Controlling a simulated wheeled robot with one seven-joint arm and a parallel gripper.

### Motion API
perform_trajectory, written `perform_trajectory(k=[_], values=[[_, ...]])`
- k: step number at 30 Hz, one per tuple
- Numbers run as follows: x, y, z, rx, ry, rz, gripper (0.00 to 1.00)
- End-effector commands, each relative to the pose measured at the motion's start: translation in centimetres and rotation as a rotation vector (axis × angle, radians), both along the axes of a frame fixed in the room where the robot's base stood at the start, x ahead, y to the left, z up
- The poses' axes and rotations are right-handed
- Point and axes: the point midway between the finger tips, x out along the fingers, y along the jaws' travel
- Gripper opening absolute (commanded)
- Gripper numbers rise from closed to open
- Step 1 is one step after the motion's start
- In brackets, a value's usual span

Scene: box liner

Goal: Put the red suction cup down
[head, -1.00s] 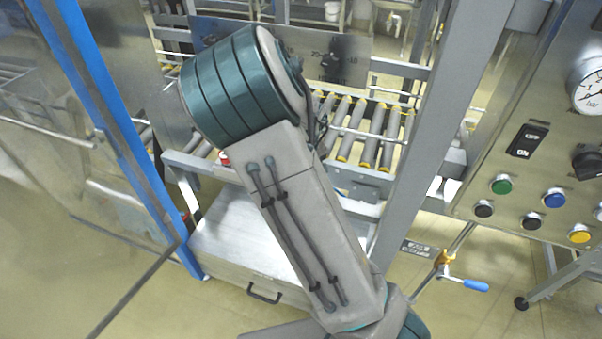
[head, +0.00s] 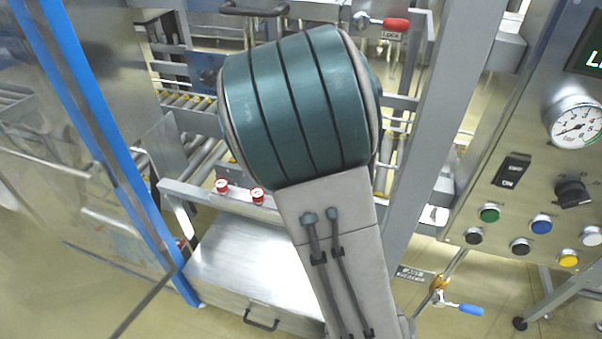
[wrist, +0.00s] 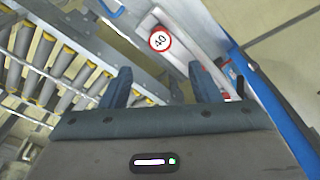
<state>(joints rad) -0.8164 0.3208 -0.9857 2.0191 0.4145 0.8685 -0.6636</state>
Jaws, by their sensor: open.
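Two small red round pieces with pale tops, likely suction cups, sit on a grey crossbar in the head view: a left one (head: 221,186) and a right one (head: 257,196). I cannot tell which is the task's. In the wrist view a red-rimmed white disc marked 40 (wrist: 160,40) lies on a pale bar, ahead of and apart from my fingers. My gripper (wrist: 162,82) is open, with nothing seen between its two blue-grey fingers. In the head view my arm hides the gripper.
A roller conveyor (wrist: 62,66) lies left in the wrist view. A blue-edged post (head: 105,150) stands left of the crossbar (head: 185,187). Below is a metal box (head: 235,262) with a black handle. A control panel (head: 545,190) and a red LOCK handle (head: 396,24) are right.

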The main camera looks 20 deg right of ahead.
Motion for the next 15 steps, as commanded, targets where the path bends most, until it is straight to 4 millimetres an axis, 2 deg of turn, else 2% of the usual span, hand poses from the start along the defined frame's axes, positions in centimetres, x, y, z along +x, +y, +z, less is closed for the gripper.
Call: perform_trajectory(k=[5,8,15], values=[[-2.0,-0.1,0.5,0.062,0.019,-0.037,0.56],[-4.5,0.0,1.2,0.123,0.031,-0.075,0.56],[-11.3,0.6,4.2,0.193,0.007,-0.146,0.56]])
